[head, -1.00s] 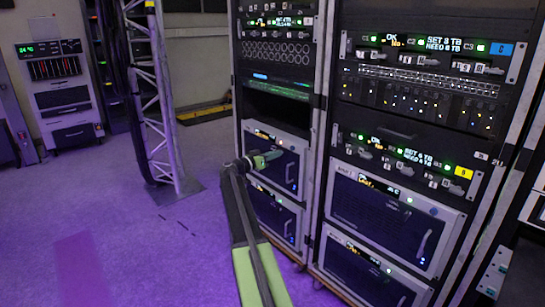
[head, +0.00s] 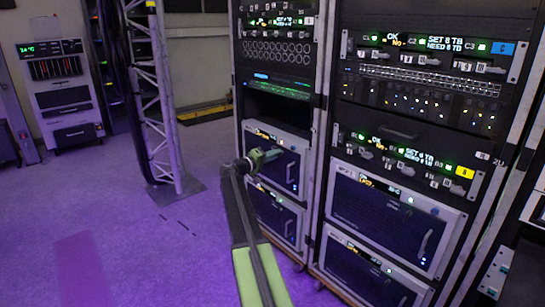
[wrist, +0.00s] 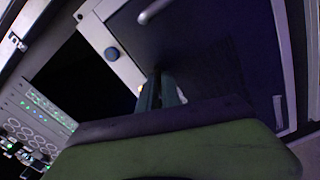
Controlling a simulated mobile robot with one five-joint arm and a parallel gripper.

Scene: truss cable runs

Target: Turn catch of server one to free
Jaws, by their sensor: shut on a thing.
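The server unit with a dark front and pale frame (head: 300,150) sits in the left rack. Its front fills much of the wrist view (wrist: 215,45). My gripper (head: 270,157) is at this front, near its upper left part in the head view. In the wrist view the narrow fingertips (wrist: 160,88) are shut at the front. They are shut on a small part that I take to be the catch; the fingers and my gripper's body hide it. A blue round knob (wrist: 112,53) on the pale frame is apart from the fingers. I cannot read a server number.
A second unit (head: 275,213) is below. The right rack (head: 390,215) stands close by. A truss post (head: 165,100) stands left; the floor between is open.

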